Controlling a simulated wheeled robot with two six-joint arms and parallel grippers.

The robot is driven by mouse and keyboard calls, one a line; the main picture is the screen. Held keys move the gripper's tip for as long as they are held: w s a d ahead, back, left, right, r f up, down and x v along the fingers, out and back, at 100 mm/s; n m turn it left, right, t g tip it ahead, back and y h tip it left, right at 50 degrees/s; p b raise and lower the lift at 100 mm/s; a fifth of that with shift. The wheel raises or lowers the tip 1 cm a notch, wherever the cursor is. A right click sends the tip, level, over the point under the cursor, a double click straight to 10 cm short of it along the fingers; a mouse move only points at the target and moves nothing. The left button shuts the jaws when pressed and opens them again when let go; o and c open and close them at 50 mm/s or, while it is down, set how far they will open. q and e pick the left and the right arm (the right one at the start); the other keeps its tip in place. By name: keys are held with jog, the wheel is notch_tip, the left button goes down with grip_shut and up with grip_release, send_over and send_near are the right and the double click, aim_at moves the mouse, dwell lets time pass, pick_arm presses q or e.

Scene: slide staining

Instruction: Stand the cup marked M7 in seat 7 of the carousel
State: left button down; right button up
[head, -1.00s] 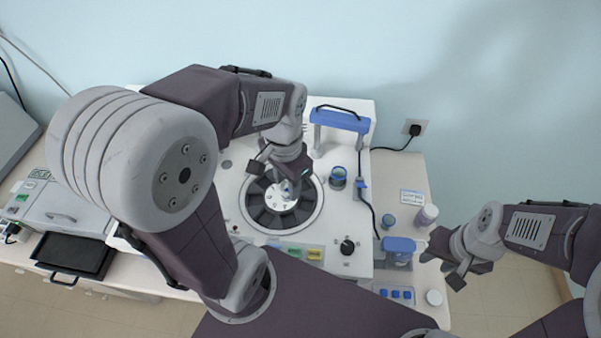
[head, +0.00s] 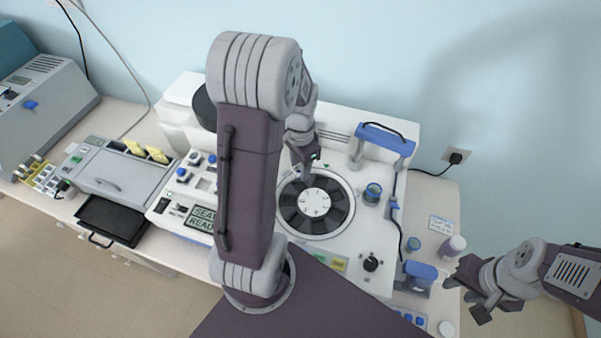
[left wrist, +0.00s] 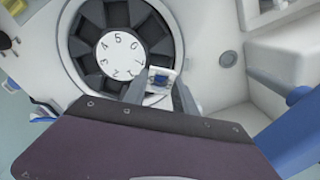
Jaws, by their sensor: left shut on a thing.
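The carousel (head: 338,225) is a dark ring of seats around a white numbered hub (head: 316,202). My left gripper (head: 303,170) is at the back left edge of the ring. In the left wrist view its fingers (left wrist: 161,94) close around a small white and blue piece (left wrist: 160,78), seen beside the hub. I cannot read an M7 mark on it. My right gripper (head: 468,297) is open and empty at the right.
A blue-topped frame (head: 384,140) stands behind. A display (head: 202,218) and blue buttons lie left of the ring, partly behind my left arm.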

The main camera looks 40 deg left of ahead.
pick_arm(q)
jog(key=f, duration=0.1)
jog(key=f+p, duration=0.1)
jog(key=f, duration=0.1)
jog(key=shift+s+d, duration=0.2)
jog(key=shift+d, duration=0.1)
jog(key=shift+w+f, duration=0.1)
jog(key=shift+f, duration=0.25)
jog(key=shift+w+a+f, duration=0.1)
jog(key=shift+a+f, duration=0.05)
jog(key=shift+a, duration=0.05)
jog(key=shift+d+f+b, duration=0.15)
jog(key=shift+f+b, duration=0.2)
jog(key=shift+b, duration=0.05)
jog(key=c, duration=1)
grip_release()
jog(key=shift+r, duration=0.1)
